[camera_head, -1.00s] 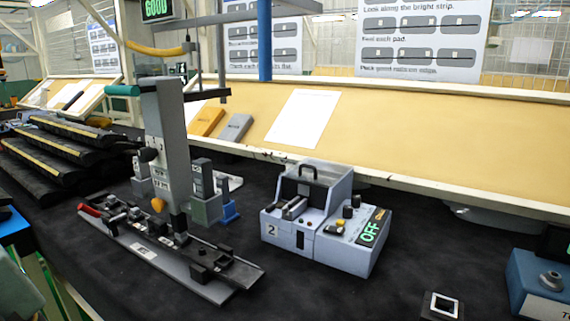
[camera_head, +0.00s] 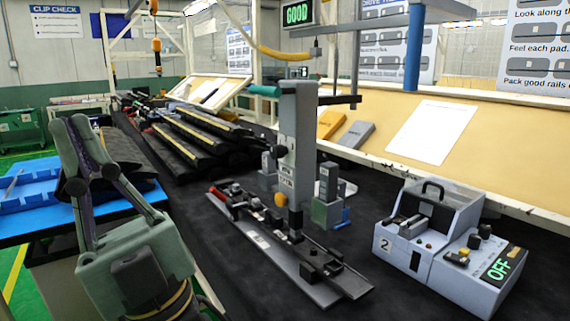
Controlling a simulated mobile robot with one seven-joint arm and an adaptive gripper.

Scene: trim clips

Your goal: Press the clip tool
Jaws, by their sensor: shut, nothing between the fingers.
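A tall grey upright tool (camera_head: 296,145) with a dark knob and a yellow knob stands over a long grey rail fixture (camera_head: 262,240); I take it to be the clip tool. The fixture carries several small black parts and a red-ended piece at its far left end. My gripper (camera_head: 70,124) is at the left of the head view, pointing up, with its fingertips together and nothing held. It is well left of the tool and apart from it. Its body hides part of the blue tray behind.
A grey box unit marked 2 (camera_head: 425,225) with a display reading OFF stands to the right. Short grey blocks (camera_head: 327,200) stand beside the tool. Black rails with yellow stripes (camera_head: 200,130) are stacked behind. A blue tray (camera_head: 30,190) is at left. Dark bench top is clear in front.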

